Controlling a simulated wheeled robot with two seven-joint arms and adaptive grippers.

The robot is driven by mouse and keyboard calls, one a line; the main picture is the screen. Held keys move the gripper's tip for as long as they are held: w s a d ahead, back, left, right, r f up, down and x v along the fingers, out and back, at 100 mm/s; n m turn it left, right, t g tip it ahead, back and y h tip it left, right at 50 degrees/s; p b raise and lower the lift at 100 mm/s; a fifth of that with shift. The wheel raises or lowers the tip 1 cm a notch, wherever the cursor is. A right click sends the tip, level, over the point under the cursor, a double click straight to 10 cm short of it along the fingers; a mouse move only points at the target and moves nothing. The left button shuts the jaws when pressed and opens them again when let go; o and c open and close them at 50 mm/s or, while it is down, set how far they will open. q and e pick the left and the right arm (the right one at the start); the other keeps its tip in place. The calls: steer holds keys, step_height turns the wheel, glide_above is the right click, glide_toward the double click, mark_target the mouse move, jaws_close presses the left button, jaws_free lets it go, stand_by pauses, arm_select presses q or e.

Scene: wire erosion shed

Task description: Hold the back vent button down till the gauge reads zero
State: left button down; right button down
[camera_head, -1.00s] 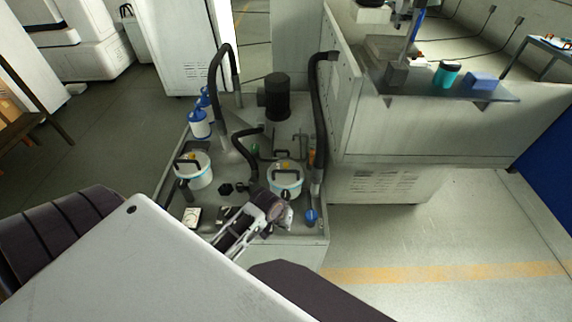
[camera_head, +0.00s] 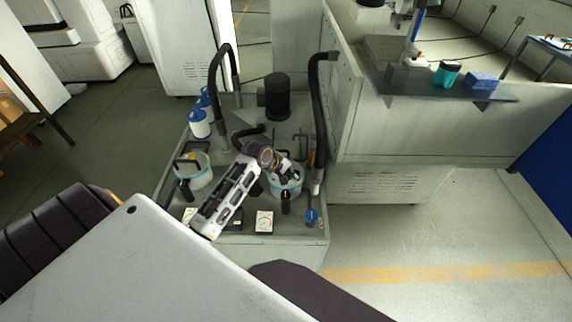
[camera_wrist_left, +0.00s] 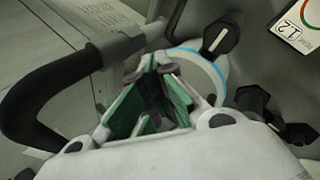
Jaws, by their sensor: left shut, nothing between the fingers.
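My left gripper (camera_head: 288,176) is shut and empty, over the right white pot (camera_head: 294,189). In the left wrist view its green-padded fingers (camera_wrist_left: 152,95) are in front of a blue-banded round rim (camera_wrist_left: 205,65); I cannot tell whether they touch anything. The gripper hides part of the pot's top. A gauge (camera_head: 264,221) with a white face lies near the tank's front edge. A white panel with a coloured arc and "1.2" (camera_wrist_left: 295,28) shows in the left wrist view; its needle is cut off. I cannot make out the back vent button. My right gripper is not in view.
A second white pot (camera_head: 194,178) stands left on the tank top. Black hoses (camera_head: 319,115) and a black cylinder (camera_head: 277,97) rise behind. Black knobs (camera_head: 286,203) and a blue-topped valve (camera_head: 311,215) stand near the front. A grey machine wall (camera_head: 430,130) bounds the right.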

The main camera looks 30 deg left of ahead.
arm_select(q)
steer(key=w+a+r+n+t+h, duration=0.1)
steer(key=w+a+r+n+t, duration=0.1)
steer(key=w+a+r+n, duration=0.3)
steer(key=w+a+n, duration=0.2)
steer(key=w, duration=0.2)
steer(key=shift+r+n, duration=0.4)
steer(key=shift+w, duration=0.1)
steer(key=shift+f, duration=0.15)
